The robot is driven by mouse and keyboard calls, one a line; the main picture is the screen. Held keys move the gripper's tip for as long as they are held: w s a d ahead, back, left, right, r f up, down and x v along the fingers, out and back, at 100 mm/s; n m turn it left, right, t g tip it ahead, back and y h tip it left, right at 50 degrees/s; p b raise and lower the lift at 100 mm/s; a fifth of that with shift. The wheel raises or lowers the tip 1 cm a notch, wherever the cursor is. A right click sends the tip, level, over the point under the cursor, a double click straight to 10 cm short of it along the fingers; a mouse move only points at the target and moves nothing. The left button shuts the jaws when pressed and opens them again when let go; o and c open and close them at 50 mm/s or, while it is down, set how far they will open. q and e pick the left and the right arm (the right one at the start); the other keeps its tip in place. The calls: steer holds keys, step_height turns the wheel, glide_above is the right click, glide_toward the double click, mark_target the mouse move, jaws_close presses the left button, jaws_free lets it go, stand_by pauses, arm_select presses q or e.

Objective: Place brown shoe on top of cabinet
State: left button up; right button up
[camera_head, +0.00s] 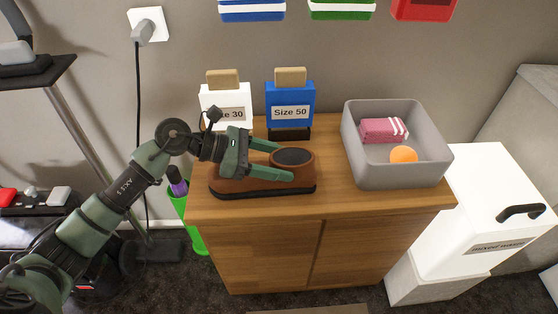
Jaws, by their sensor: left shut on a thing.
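The brown shoe (237,184) has a black sole and a dark opening. It is at the front left of the wooden cabinet top (350,203), its toe to the left. It looks to be on the top or just above it; I cannot tell which. My left gripper (288,162) comes in from the left and is shut on the shoe near its opening, one finger along the near side and the other behind. My right gripper is not in view.
A grey bin (396,172) with a pink striped item (383,130) and an orange ball (403,155) fills the cabinet's right side. White Size 30 (225,96) and blue Size 50 (290,92) holders stand behind the shoe. A white box (485,210) stands right.

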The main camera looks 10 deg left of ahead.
arm_select(q)
steer(key=o, duration=1.7)
steer(key=shift+c, duration=0.2)
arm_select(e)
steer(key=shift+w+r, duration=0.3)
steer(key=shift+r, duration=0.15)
arm_select(q)
steer(key=shift+s+a+r, duration=0.15)
steer(key=shift+a+r, duration=0.15)
steer(key=shift+a, duration=0.35)
steer(key=v, duration=0.9)
steer(key=shift+s+a, duration=0.2)
steer(key=shift+a, duration=0.15)
steer(key=shift+s+a+r, duration=0.1)
steer(key=shift+a+r, duration=0.25)
steer(key=shift+a, duration=0.05)
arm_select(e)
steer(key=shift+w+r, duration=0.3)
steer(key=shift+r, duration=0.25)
